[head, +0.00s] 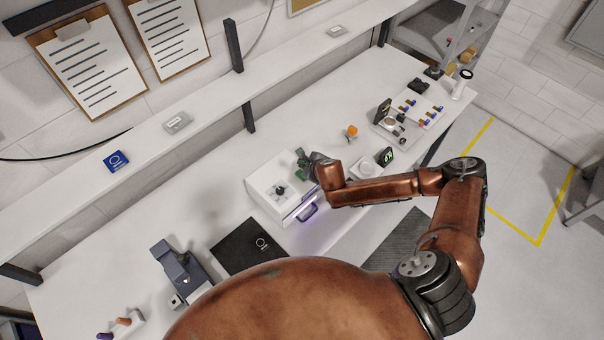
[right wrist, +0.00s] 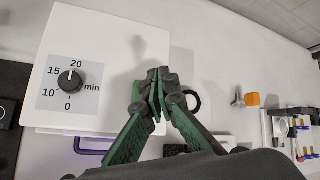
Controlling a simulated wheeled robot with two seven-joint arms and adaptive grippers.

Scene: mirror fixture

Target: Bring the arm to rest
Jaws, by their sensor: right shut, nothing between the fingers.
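My right gripper (head: 302,164) is shut and empty, at the right end of a white box (head: 262,188) on the bench. In the right wrist view its dark, green-sided fingers (right wrist: 158,82) meet at the tips, in front of the right part of the box top (right wrist: 110,40). Whether they touch the box cannot be told. The box has a black timer dial (right wrist: 69,80), marked 0 to 20 min, and a purple handle (head: 307,213) on its lit front. A green patch shows behind the fingers. My right arm reaches in from the right. My left gripper is not in view.
A black mat (head: 247,248) and a grey-blue device (head: 178,268) lie left of the box. A shelf (head: 210,98) runs behind the bench.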

